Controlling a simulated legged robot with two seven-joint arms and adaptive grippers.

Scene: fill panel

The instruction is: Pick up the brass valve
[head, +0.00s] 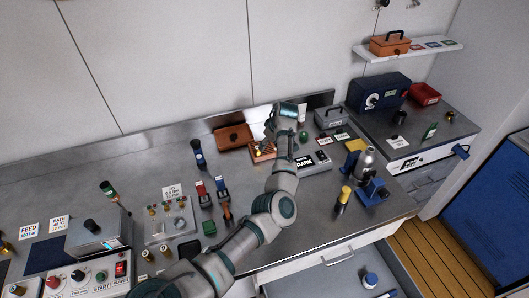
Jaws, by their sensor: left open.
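My left arm comes in from the bottom and reaches over the steel bench. Its gripper (267,142) is open, above or beside a small orange-brown tray (262,153) at the back of the bench. A small yellow item shows close to the fingers, too small to identify. I cannot tell for certain which thing is the brass valve. A small brass-coloured fitting (449,116) stands on the right-hand counter, well away from the gripper. Another brass-coloured piece (5,247) is at the far left edge. My right gripper is not in view.
A brown tray (233,137) and a grey case (329,117) flank the gripper. A dark-labelled box (313,161) is right of the forearm. A silver bottle (366,161) in a blue stand is farther right. The fitting panel (168,224) is left of the arm.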

